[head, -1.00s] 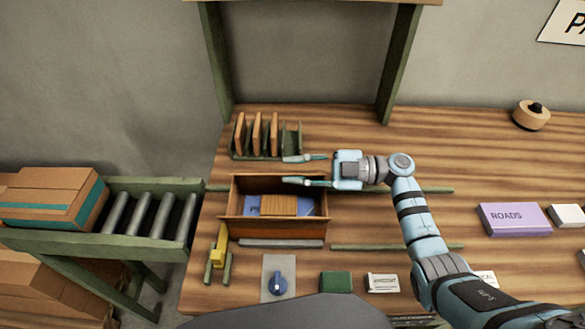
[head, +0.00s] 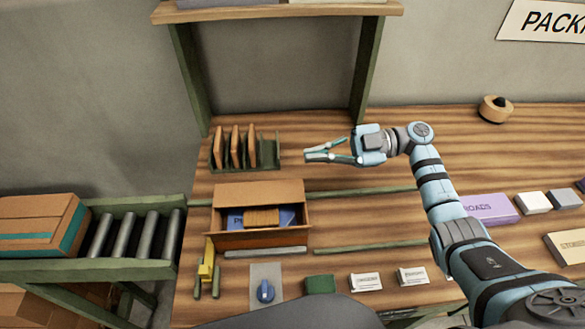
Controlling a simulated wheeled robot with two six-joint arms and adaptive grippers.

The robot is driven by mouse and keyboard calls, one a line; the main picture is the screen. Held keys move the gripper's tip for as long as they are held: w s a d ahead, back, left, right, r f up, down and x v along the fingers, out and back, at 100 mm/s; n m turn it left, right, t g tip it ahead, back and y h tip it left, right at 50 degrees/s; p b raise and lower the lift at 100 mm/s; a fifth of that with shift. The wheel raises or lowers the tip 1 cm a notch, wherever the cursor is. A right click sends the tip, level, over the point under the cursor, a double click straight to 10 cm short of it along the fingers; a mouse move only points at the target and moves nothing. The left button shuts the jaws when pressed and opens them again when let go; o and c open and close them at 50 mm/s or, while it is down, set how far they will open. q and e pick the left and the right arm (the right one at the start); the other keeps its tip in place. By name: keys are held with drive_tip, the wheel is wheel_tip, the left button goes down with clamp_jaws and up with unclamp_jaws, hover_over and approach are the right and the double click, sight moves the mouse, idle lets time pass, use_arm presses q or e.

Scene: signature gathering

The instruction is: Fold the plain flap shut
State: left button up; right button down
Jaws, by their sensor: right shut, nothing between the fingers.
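A brown open box (head: 272,239) stands on the table left of centre. My left gripper is not in view.
A green rack (head: 266,152) with upright brown boards stands behind the box. A yellow tool (head: 207,260), a blue knob (head: 265,290) and a green block (head: 320,284) lie nearer. A roller conveyor (head: 128,237) is at left.

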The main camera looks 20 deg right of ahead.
wheel_tip(320, 180, up, 2)
drive_tip(key=m, duration=0.3)
drive_tip(key=m+h, duration=0.2)
drive_tip(key=m, duration=0.5)
hover_over(268, 195)
drive_tip(key=w, duration=0.1)
wheel_tip(268, 195, down, 4)
drive_tip(key=shift+w+a+r+g+p, duration=0.2)
drive_tip(key=shift+g+p, duration=0.1)
drive_tip(key=shift+p, duration=0.15)
drive_tip(key=f, duration=0.1)
drive_tip(key=s+f, duration=0.1)
drive_tip(key=f, duration=0.1)
drive_tip(key=shift+d, duration=0.1)
drive_tip(key=shift+s+d+f, duration=0.1)
drive_tip(key=shift+s+f, duration=0.05)
drive_tip(key=shift+f, duration=0.3)
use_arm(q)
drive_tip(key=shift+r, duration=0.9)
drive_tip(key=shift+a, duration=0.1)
